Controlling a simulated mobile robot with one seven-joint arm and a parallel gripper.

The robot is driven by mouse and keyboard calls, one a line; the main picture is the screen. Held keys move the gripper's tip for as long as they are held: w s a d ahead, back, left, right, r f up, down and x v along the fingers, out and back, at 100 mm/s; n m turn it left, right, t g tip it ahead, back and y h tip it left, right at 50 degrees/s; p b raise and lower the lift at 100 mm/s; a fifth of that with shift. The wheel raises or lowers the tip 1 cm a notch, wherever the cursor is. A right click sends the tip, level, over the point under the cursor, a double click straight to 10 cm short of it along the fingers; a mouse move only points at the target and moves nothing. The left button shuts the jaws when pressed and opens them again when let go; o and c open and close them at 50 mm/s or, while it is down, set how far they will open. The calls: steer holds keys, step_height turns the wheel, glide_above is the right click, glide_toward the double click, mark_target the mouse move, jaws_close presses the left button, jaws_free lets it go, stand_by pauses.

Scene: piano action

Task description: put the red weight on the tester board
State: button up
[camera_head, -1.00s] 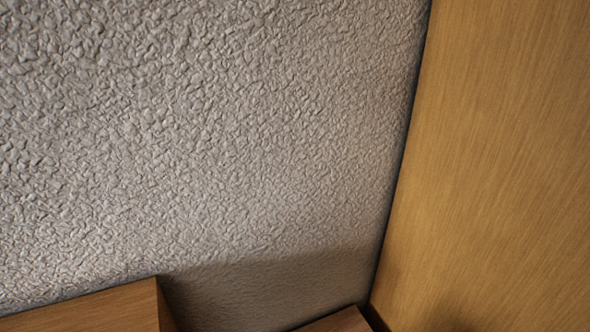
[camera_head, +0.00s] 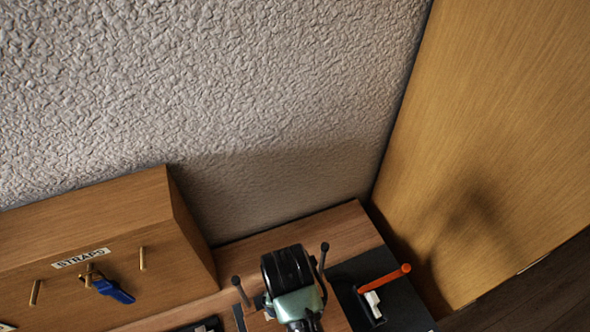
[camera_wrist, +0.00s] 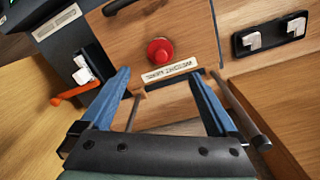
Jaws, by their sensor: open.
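A round red piece (camera_wrist: 160,50), which looks like the red weight, sits on a wooden surface in the wrist view. A small label (camera_wrist: 170,69) beside it appears upside down and is hard to read. My gripper (camera_wrist: 160,77) is open, its two blue fingers spread wide on the near side of the red piece. Nothing is between the fingers. In the head view the green and black end of my arm (camera_head: 290,285) is low in the middle, and the red piece does not show there. I cannot tell which surface is the tester board.
An orange handle (camera_head: 385,278) and a white piece (camera_head: 372,303) are on a dark panel at right. A wooden block labelled STRAPS (camera_head: 80,258) has pegs and a blue strap (camera_head: 113,291). Wall and wooden panel stand behind. A black plate with white pieces (camera_wrist: 270,36) shows in the wrist view.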

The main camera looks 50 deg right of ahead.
steer(key=shift+r, duration=0.7)
steer(key=shift+w, duration=0.1)
steer(key=w+d+r+n+t+h, duration=0.1)
steer(key=w+r+n+t+h, duration=0.2)
steer(key=w+r+t, duration=0.8)
steer(key=w+a+r+n+t, duration=0.25)
steer(key=w+r, duration=0.45)
steer(key=r, duration=0.5)
steer(key=w+a+r+n+t, duration=0.1)
steer(key=w+a+r+t, duration=0.15)
steer(key=w+r, duration=0.65)
steer(key=s+a+r+n+t, duration=0.1)
steer(key=a+r+t, duration=0.15)
steer(key=r, duration=0.65)
steer(key=s+a+r+n+t, duration=0.15)
steer(key=a+r, duration=0.25)
steer(key=r, duration=0.4)
steer(key=s+a+r+n+t+y, duration=0.1)
steer(key=s+a+r+t, duration=0.2)
steer(key=r, duration=0.5)
steer(key=s+a+r+n+t+y, duration=0.1)
steer(key=s+a+r+t+y, duration=0.1)
steer(key=s+r+t, duration=0.3)
step_height(320, 180, up, 4)
steer(key=s+a, duration=0.1)
steer(key=s, duration=0.1)
steer(key=shift+s+a+n, duration=0.3)
steer(key=shift+a+n, duration=0.1)
